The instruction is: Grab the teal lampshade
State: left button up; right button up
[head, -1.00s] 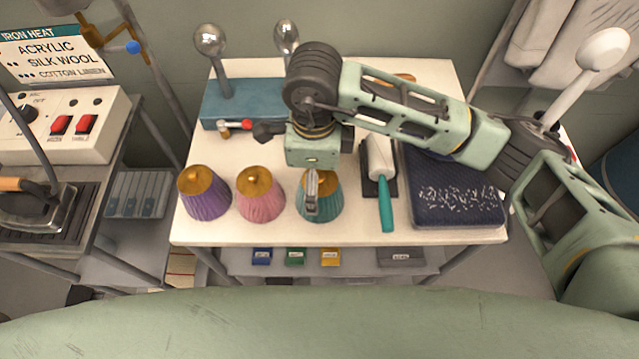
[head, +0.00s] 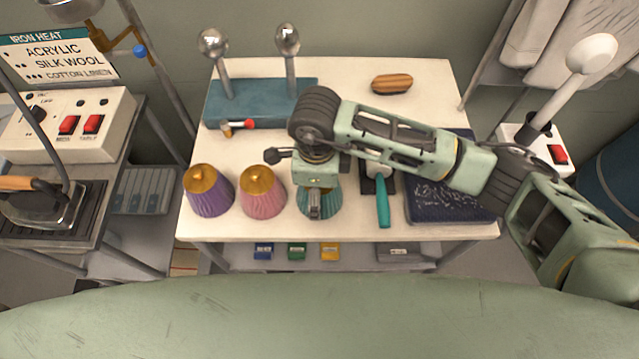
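The teal lampshade (head: 332,206) stands on the white table, at the right end of a row of three shades near the front edge. My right gripper (head: 314,211) points down directly over it and hides its top and much of its middle. Only the pleated teal sides show on either side of the gripper. The fingers are seen edge-on, so I cannot tell whether they are open, shut, or touching the shade. My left gripper is not in view.
A pink lampshade (head: 262,196) stands close to the left, with a purple one (head: 208,192) beyond it. A teal-handled roller (head: 382,205) and a dark pad (head: 450,207) lie to the right. A blue stand with two metal balls (head: 262,104) is behind.

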jog(key=c, duration=0.7)
